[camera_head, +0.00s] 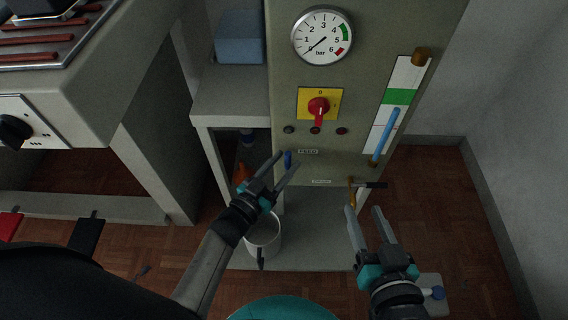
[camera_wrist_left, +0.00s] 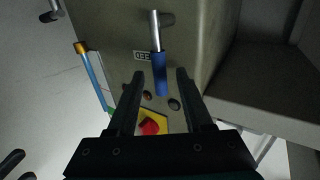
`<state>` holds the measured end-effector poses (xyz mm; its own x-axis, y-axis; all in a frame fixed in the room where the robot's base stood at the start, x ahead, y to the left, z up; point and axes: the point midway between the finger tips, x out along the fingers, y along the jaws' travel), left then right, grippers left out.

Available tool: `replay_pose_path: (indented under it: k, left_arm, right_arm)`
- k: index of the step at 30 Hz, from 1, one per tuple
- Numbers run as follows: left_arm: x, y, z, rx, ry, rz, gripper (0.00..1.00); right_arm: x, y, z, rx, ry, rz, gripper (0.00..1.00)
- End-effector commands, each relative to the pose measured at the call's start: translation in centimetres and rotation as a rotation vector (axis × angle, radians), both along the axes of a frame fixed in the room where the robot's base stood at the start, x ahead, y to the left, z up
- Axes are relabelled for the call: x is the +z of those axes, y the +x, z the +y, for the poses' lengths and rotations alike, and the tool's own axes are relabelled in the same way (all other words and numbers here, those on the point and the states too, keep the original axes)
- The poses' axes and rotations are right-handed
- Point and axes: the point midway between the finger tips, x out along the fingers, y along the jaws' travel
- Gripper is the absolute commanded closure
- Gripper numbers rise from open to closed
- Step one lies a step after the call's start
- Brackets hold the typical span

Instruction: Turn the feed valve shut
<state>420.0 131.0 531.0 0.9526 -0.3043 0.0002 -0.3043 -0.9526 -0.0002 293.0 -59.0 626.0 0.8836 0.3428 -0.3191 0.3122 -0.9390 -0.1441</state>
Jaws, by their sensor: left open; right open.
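The feed valve's blue-sleeved lever (camera_head: 287,159) is on the lower front of the grey-green cabinet, left of a small label. In the left wrist view the blue sleeve (camera_wrist_left: 160,75) is on a metal stem, beside a label (camera_wrist_left: 142,55) partly reading as FEED. My left gripper (camera_head: 287,161) is open, with a finger on either side of the lever in both views. I see a gap on each side; whether the sleeve is at fingertip depth I cannot tell. My right gripper (camera_head: 363,208) is open and empty, below a brass valve with a dark lever (camera_head: 371,184).
The gauge (camera_head: 323,37) needle points near 0. A red rotary switch (camera_head: 318,106) on a yellow plate and several small buttons sit above the lever. A sight tube (camera_head: 386,135) is at the right. A bucket (camera_head: 263,238) stands below my left gripper. A shelf (camera_head: 230,95) is left.

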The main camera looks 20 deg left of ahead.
Motion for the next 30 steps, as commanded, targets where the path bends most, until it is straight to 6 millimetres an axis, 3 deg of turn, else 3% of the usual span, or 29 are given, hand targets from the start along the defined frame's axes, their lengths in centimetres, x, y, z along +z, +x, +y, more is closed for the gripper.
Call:
replay_pose_path:
  k: [12, 26, 30]
  left_arm:
    - [0.03, 0.4, -0.14, 0.001, -0.001, 0.0, 0.49]
    - [0.02, 0.37, -0.13, 0.0, -0.001, 0.0, 1.0]
    - [0.01, 0.36, -0.13, 0.0, -0.001, 0.0, 1.0]
  right_arm:
    - [0.17, -0.05, 0.22, 0.0, 0.014, -0.022, 0.5]
    - [0.11, -0.06, 0.21, 0.001, 0.014, -0.02, 0.5]
    - [0.11, -0.07, 0.21, 0.001, 0.014, -0.02, 0.5]
